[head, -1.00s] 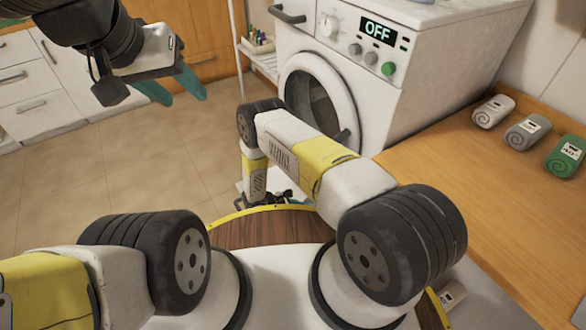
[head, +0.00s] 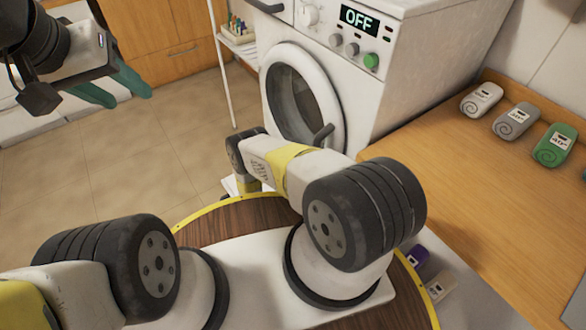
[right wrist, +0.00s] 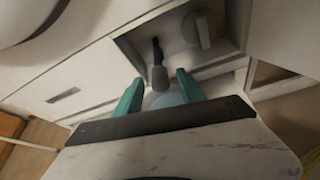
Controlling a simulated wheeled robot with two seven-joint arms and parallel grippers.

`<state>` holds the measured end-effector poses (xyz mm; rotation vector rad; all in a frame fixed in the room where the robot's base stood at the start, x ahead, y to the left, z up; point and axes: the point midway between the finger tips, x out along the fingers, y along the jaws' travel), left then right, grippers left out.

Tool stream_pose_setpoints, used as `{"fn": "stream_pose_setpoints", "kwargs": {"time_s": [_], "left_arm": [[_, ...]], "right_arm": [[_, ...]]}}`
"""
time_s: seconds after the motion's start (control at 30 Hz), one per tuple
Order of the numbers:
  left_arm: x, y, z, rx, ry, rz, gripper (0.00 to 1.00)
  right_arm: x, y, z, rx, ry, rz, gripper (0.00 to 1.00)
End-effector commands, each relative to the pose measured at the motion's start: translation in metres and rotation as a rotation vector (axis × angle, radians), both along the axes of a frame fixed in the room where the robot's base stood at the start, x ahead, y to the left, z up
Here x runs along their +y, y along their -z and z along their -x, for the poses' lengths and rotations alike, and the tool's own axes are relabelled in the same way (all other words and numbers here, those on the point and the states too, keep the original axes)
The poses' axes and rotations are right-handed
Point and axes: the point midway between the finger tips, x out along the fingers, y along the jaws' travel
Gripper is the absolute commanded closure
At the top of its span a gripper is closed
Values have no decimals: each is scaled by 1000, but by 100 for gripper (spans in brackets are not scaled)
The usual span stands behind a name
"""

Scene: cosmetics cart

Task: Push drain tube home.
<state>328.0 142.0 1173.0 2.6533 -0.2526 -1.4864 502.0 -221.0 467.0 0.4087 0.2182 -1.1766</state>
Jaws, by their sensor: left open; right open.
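The drain tube (right wrist: 157,68), a dark stub with a paler grey end, sticks out of an open recess (right wrist: 205,60) low in the white machine front. A grey round knob (right wrist: 203,29) sits beside it. My right gripper (right wrist: 160,79) is open, its two teal fingers pointing at the recess on either side of the tube's end. I cannot tell whether they touch it. In the head view the right gripper and the tube are hidden. My left gripper (head: 122,92) is open and empty in the air at the upper left. The washing machine (head: 405,65) displays OFF.
A narrow shelf rack (head: 240,45) stands left of the machine. The machine's round door (head: 325,105) appears shut. A pale blue rounded thing (right wrist: 168,98) lies under the tube. Tiled floor at left is clear.

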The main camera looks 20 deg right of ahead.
Motion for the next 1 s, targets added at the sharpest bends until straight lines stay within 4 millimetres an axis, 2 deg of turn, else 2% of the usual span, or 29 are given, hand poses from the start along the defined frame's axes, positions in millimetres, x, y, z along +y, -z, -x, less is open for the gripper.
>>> {"fn": "stream_pose_setpoints", "kwargs": {"time_s": [0.23, 0.27, 0.47, 0.5, 1.0], "left_arm": [[0, 0, 0, 0, 0, 0, 53], [0, 0, 0, 0, 0, 0, 53], [0, 0, 0, 0, 0, 0, 53], [0, 0, 0, 0, 0, 0, 53], [0, 0, 0, 0, 0, 0, 53]], "right_arm": [[-1, 1, -1, 1, -1, -1, 53], [-1, 1, -1, 1, -1, -1, 57], [-1, 0, -1, 1, -1, -1, 96], [-1, 0, -1, 1, -1, -1, 100], [-1, 0, 0, 2, 0, -1, 100]]}}
